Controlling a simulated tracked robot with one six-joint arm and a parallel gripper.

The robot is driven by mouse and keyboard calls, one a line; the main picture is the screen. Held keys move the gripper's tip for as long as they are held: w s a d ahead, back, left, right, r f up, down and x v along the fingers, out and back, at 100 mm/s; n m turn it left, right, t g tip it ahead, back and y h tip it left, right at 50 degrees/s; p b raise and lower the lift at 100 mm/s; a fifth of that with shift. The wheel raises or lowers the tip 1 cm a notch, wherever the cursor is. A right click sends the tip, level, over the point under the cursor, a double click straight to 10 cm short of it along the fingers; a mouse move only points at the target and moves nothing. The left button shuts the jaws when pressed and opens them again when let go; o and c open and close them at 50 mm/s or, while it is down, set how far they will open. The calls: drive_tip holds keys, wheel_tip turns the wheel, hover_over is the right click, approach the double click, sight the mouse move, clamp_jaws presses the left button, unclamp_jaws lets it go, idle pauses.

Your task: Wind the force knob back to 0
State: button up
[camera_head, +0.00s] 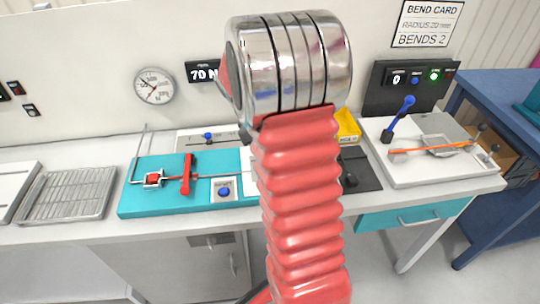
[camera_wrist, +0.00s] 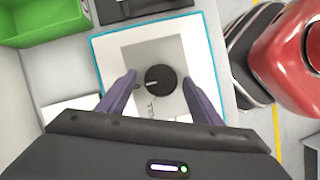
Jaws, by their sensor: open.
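A round black knob (camera_wrist: 160,80) with a short white pointer mark sits on a grey plate (camera_wrist: 126,57) in the wrist view. The mark points to the left in that view; the small lettering below it is unreadable. The plate lies on a white panel with a teal edge (camera_wrist: 100,38). My gripper (camera_wrist: 159,79) is open, one purple finger on each side of the knob, with gaps on both sides. Its height above the knob is hard to tell. In the head view my arm covers the gripper and I cannot make out this knob. A display (camera_head: 202,72) reads "70 N".
A teal bending fixture (camera_head: 140,203) with a red lever (camera_head: 187,174) stands left of my arm. A round gauge (camera_head: 154,86) hangs on the wall. A white unit with a blue lever (camera_head: 400,118) stands right. A green bin (camera_wrist: 40,22) is upper left in the wrist view.

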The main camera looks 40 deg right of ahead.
drive_tip(key=shift+r, duration=0.1)
drive_tip(key=v, duration=1.3)
drive_tip(key=shift+r, duration=0.2)
drive_tip(key=shift+w, duration=0.15)
drive_tip(key=s+a+f+m+t+y, duration=0.1)
drive_tip(key=s+a+f+m+t, duration=0.2)
drive_tip(key=a+m, duration=0.4)
drive_tip(key=s+a+r+t, duration=0.2)
drive_tip(key=s+a, duration=0.4)
drive_tip(key=a, duration=0.3)
drive_tip(key=s+a+r+t+y, duration=0.1)
drive_tip(key=s+a+r+t, duration=0.1)
drive_tip(key=s+a+t, duration=0.2)
drive_tip(key=shift+s+a+y, duration=0.3)
drive_tip(key=shift+s+a, duration=0.95)
drive_tip(key=shift+a, duration=1.1)
